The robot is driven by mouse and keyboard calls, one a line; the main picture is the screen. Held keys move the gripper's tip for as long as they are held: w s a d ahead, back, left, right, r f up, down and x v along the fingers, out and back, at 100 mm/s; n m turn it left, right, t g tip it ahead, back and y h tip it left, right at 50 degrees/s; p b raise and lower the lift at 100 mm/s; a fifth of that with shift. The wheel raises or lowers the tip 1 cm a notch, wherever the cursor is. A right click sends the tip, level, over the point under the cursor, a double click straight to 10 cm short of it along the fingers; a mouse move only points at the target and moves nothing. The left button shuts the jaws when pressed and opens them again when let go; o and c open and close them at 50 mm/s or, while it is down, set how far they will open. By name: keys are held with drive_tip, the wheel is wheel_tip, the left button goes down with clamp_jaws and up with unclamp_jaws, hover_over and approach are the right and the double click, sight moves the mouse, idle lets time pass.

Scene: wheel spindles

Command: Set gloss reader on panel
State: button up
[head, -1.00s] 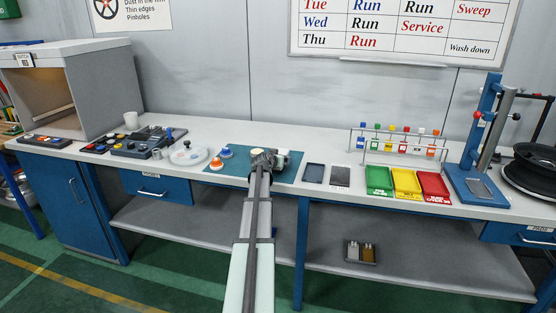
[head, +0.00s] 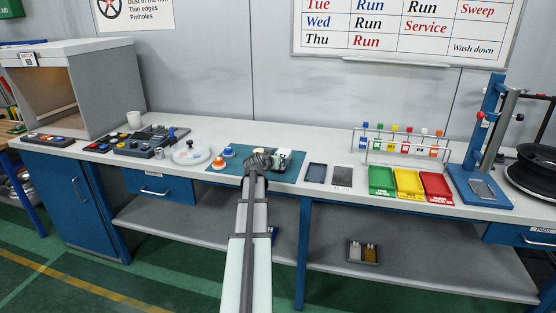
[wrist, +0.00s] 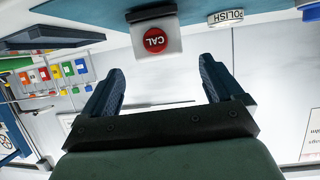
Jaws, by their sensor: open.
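A small white-and-dark device (head: 284,158), which looks like the gloss reader, stands on the teal mat (head: 225,168). In the wrist view, a pale block (wrist: 172,42) with a red CAL disc faces me beyond the fingers; it seems to be the same device. My gripper (head: 258,158) is over the mat, just left of the device in the head view. Its dark fingers (wrist: 160,85) are spread with nothing between them. Two dark flat panels, one bluish (head: 315,172) and one grey (head: 342,176), lie right of the mat. I cannot tell which one the task means.
Orange and blue-capped items (head: 222,158) stand at the mat's left. A white item labelled POLISH (wrist: 226,17) shows in the wrist view. Green, yellow and red trays (head: 409,183) and a rack of coloured tags (head: 401,140) are to the right. A blue stand (head: 480,185) is beyond them.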

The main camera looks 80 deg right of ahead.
drive_tip(key=shift+v, duration=1.9)
drive_tip(key=w+a+f+n+t+y, duration=0.1)
drive_tip(key=w+a+f+n+y, duration=0.1)
drive_tip(key=w+a+f, duration=0.8)
drive_tip(key=w+a+f+n+t+y, duration=0.1)
drive_tip(key=w+a+f+n+y, duration=0.1)
drive_tip(key=w+a+f, duration=0.75)
drive_tip(key=w+a+f+n+y, duration=0.3)
drive_tip(key=a+f, duration=0.8)
drive_tip(key=w+a+f+n+y, duration=0.2)
drive_tip(key=w+a+f, duration=0.1)
drive_tip(key=a+f, duration=0.75)
drive_tip(key=s+a+f+n+g+y, duration=0.15)
drive_tip(key=a+f, duration=0.25)
drive_tip(key=a, duration=0.4)
drive_tip(key=s+a+f+n+g+y, duration=0.1)
drive_tip(key=s+a+f+n, duration=0.2)
drive_tip(key=a, duration=0.5)
drive_tip(key=s+a+f+n+g+y, duration=0.1)
drive_tip(key=s+a+f, duration=0.2)
drive_tip(key=a+f, duration=0.35)
drive_tip(key=s+a+f+n+g+y, duration=0.1)
drive_tip(key=s+a+n+g, duration=0.3)
drive_tip(key=s+a, duration=1.2)
drive_tip(key=shift+s+a+f, duration=0.3)
drive_tip(key=shift+a+f, duration=0.25)
drive_tip(key=shift+a, duration=0.05)
